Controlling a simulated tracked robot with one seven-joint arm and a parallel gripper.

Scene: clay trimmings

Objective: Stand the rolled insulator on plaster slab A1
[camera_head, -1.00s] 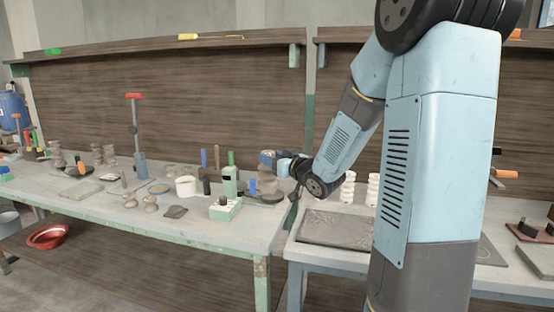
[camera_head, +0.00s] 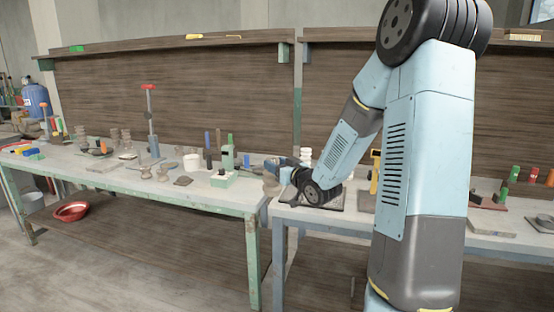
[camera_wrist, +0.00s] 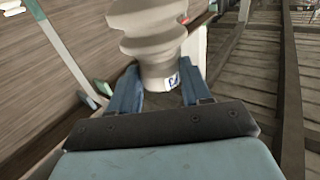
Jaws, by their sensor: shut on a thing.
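In the wrist view my gripper (camera_wrist: 158,84) has its two blue fingers shut on the rolled insulator (camera_wrist: 150,38), a grey-beige ribbed clay piece. A small blue-and-white label shows low on its side. Its upper end is cut off by the frame edge. In the head view my gripper (camera_head: 273,167) holds the insulator (camera_head: 270,184) near the right end of the left bench, partly hidden by the hand. Pale flat slabs (camera_head: 99,168) lie on the left bench. Their markings are too small to read, so I cannot tell which is A1.
A second bench (camera_head: 310,219) stands to the right across a narrow gap. A red bowl (camera_head: 71,211) sits below the left bench.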

